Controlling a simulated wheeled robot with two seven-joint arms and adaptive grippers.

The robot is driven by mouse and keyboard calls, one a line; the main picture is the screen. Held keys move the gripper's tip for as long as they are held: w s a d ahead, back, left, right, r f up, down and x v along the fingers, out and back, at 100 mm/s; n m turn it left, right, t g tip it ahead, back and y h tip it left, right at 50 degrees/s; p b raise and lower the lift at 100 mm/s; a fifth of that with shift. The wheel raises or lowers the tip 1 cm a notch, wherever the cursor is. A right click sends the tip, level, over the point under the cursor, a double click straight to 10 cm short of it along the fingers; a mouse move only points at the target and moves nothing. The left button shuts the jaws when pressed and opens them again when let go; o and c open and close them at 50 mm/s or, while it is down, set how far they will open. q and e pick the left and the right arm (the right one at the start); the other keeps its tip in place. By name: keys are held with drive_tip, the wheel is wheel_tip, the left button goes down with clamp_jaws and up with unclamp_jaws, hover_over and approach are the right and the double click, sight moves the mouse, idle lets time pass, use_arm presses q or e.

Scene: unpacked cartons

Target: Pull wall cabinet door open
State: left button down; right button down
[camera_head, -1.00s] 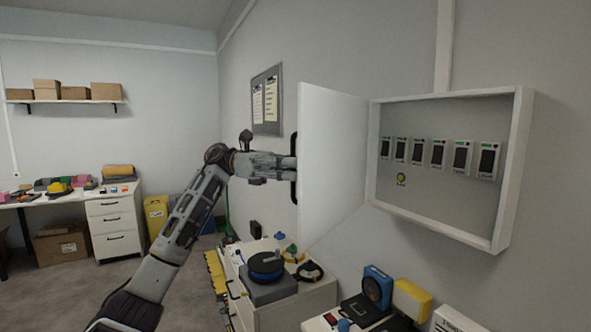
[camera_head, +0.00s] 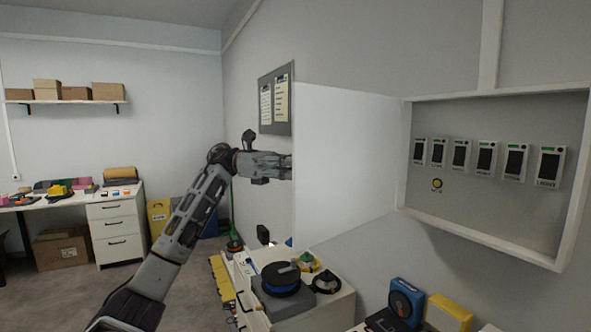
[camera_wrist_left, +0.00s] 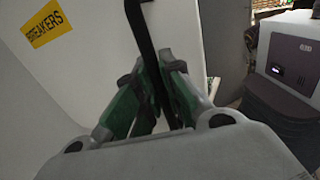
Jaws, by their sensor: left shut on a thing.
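The wall cabinet (camera_head: 575,215) is at the right in the head view, with a row of several breakers (camera_head: 486,158) and a yellow round button inside. Its white door (camera_head: 345,150) stands swung wide open to the left. My left gripper (camera_head: 289,168) is at the door's free edge. In the left wrist view, its two green-padded fingers (camera_wrist_left: 158,95) are closed around the black door handle (camera_wrist_left: 143,40). The door (camera_wrist_left: 75,75) there carries a yellow BREAKERS label. In the head view the handle is hidden behind the door and gripper. My right gripper is not in view.
Below the door stands a low white cabinet (camera_head: 318,312) with a blue-and-black reel (camera_head: 281,279) on it. Blue and yellow devices lie at the lower right. A desk with drawers (camera_head: 118,228) is at the far left. Open floor lies between.

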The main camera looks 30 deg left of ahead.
use_arm(q)
drive_tip(key=shift+f, duration=0.1)
drive_tip(key=c, duration=1.5)
unclamp_jaws()
drive_tip(key=shift+w+a, duration=0.15)
drive_tip(key=shift+a, duration=1.85)
drive_tip(key=shift+w+a, duration=0.15)
drive_tip(key=shift+a, duration=1.85)
drive_tip(key=shift+w+a, duration=0.15)
drive_tip(key=shift+a, duration=1.85)
